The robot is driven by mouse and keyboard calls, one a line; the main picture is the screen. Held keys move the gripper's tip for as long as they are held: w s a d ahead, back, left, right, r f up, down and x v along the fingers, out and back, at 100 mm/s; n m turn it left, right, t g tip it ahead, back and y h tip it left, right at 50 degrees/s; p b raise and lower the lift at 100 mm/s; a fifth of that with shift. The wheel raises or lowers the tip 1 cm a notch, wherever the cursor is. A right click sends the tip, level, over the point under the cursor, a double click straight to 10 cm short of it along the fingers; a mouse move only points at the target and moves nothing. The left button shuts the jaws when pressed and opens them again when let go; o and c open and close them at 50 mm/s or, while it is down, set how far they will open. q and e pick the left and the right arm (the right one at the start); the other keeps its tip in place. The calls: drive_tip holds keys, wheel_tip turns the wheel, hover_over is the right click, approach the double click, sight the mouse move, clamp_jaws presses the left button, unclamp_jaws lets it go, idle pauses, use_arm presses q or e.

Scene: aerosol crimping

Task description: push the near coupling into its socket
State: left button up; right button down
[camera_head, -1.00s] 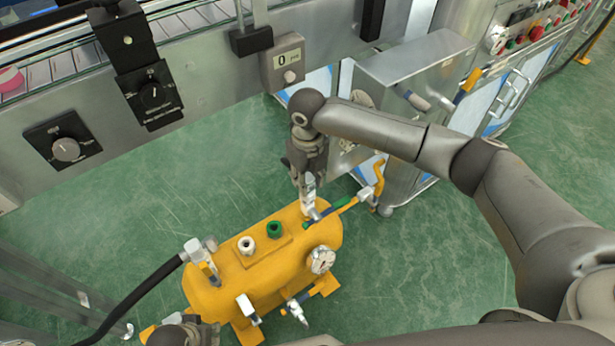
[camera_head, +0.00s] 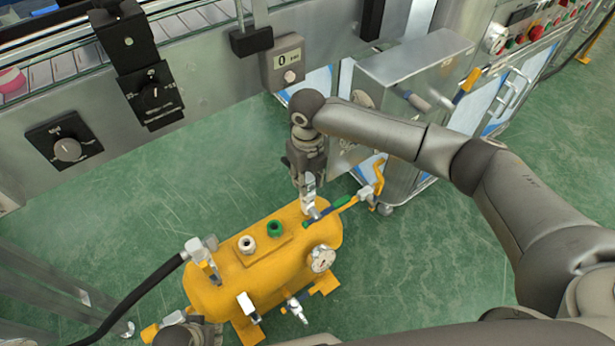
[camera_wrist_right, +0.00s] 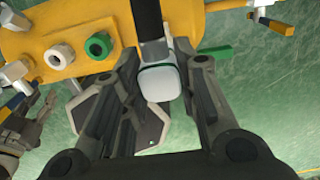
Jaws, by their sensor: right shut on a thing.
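A yellow tank (camera_head: 215,292) stands on the green floor, with a white socket (camera_head: 247,245) and a green socket (camera_head: 275,229) on top. My right gripper (camera_head: 308,196) points down at the tank's right end, shut on a pale silver fitting (camera_head: 309,206) that I take for the coupling. In the right wrist view a pale block (camera_wrist_right: 160,82) shows between the fingers (camera_wrist_right: 165,88). The fingers hide part of it, and I cannot tell how deep it sits. My left gripper (camera_head: 188,332) is partly cut off at the bottom edge, and its fingers are not clear.
A black hose (camera_head: 130,298) runs to a silver fitting (camera_head: 200,252) at the tank's left end. A gauge (camera_head: 322,258) and small valves (camera_head: 296,308) stick out in front. A steel cabinet (camera_head: 410,65) stands behind.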

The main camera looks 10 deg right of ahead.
drive_tip(key=shift+f, duration=0.2)
drive_tip(key=shift+f, duration=0.1)
drive_tip(key=shift+f, duration=0.15)
use_arm(q)
drive_tip(key=shift+s+f, duration=0.1)
drive_tip(key=shift+f, duration=0.15)
drive_tip(key=shift+r, duration=0.1)
idle(0.4)
use_arm(e)
drive_tip(key=shift+p, duration=0.45)
use_arm(q)
drive_tip(key=shift+s+f, duration=0.15)
drive_tip(key=shift+f, duration=0.55)
drive_tip(key=shift+s+f, duration=0.15)
drive_tip(key=shift+f, duration=0.5)
